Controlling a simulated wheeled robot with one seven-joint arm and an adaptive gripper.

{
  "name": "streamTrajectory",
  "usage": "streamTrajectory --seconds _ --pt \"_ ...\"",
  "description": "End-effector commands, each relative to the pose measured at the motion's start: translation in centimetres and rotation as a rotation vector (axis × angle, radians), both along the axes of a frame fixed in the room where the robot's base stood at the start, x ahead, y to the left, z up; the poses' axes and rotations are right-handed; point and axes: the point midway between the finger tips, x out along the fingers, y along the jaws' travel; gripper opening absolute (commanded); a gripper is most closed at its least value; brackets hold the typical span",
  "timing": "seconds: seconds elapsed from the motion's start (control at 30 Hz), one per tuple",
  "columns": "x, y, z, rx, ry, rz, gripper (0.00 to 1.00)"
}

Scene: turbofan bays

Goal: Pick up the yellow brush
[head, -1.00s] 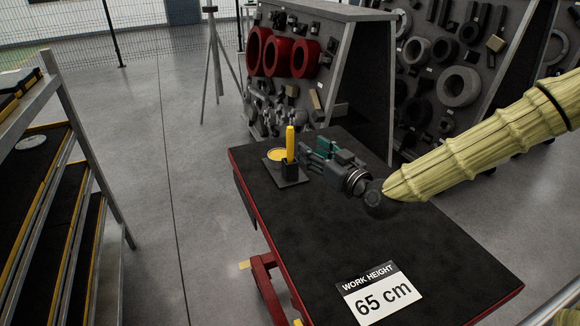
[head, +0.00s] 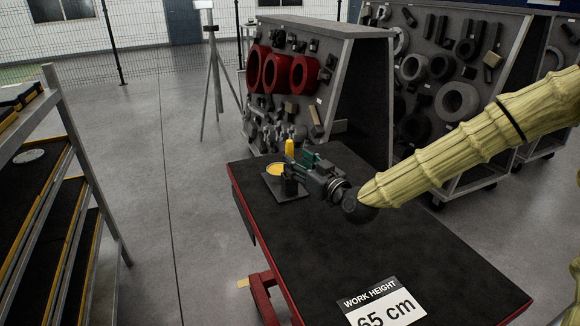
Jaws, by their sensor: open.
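The yellow brush (head: 290,148) stands upright in a small dark holder (head: 290,186) near the far left end of the table. A round yellow dish (head: 275,170) sits beside it on the same dark base. My gripper (head: 296,166) is at the brush from the right, with its fingers pointing left. The fingers overlap the brush's lower part, and only its top shows above them. The jaws are open; whether the brush is between them or behind them cannot be told from this view.
The dark table top (head: 385,235) with red edges is clear on its near side, except for a "WORK HEIGHT 65 cm" sign (head: 382,304). A parts board with red rings (head: 280,72) stands behind the table. A shelf rack (head: 88,165) stands at left.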

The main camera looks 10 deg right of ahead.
Motion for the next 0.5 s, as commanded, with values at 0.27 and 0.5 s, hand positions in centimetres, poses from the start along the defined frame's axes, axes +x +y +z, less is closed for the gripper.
streamTrajectory --seconds 0.27,0.5 --pt "3.2 1.4 0.3 -0.001 0.000 -0.001 0.46" --pt "4.2 1.8 0.3 0.000 0.000 -0.001 0.46"
